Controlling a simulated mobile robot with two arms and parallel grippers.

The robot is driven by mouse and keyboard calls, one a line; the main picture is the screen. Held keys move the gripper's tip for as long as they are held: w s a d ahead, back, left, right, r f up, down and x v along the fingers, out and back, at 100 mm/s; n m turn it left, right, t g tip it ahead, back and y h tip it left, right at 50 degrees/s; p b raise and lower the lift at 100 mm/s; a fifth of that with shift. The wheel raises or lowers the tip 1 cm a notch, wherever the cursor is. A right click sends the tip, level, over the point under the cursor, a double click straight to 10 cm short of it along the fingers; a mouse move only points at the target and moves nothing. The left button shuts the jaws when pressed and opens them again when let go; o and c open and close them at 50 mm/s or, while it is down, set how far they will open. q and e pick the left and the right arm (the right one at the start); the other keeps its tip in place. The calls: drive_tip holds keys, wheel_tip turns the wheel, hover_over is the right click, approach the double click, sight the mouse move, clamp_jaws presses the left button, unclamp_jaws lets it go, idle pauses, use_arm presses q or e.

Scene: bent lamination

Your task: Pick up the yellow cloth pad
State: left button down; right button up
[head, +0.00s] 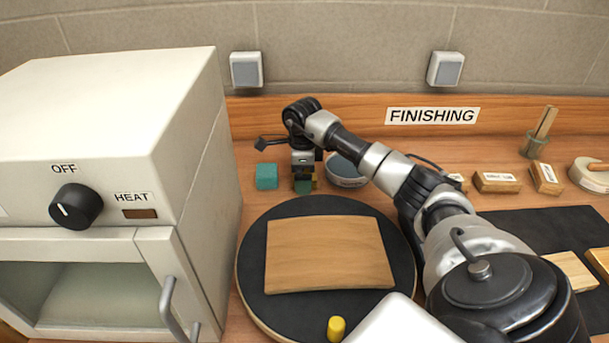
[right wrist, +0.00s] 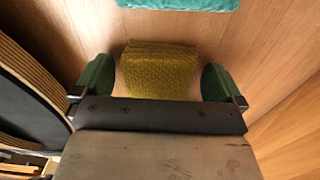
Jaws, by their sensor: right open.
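The yellow cloth pad (right wrist: 160,72) is a small textured block on the wooden bench in the right wrist view. My right gripper (right wrist: 158,84) is open, with one green fingertip on each side of the pad and a visible gap on both sides. In the head view my right gripper (head: 304,186) points down at the back of the bench, and the pad there is largely hidden by it. My left gripper is not in view.
A teal block (head: 266,176) lies left of the gripper; a round tin (head: 346,170) stands to its right. In front is a black round turntable (head: 262,222) carrying a wooden board (head: 328,254), with a yellow peg (head: 336,328) at its near edge. A white oven (head: 190,150) stands left.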

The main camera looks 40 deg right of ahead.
drive_tip(key=c, duration=1)
drive_tip(key=shift+o, duration=0.2)
drive_tip(key=shift+r, duration=0.1)
drive_tip(key=shift+r, duration=0.4)
drive_tip(key=r, duration=0.2)
drive_tip(key=d+r+b, duration=0.1)
drive_tip(key=shift+s+r, duration=0.25)
drive_tip(key=shift+r, duration=0.1)
drive_tip(key=s+d+r+b, duration=0.1)
drive_tip(key=s+d+r, duration=0.5)
drive_tip(key=d, duration=0.2)
drive_tip(key=shift+s+d+r, duration=0.15)
drive_tip(key=shift+d+r, duration=0.05)
drive_tip(key=shift+d, duration=0.05)
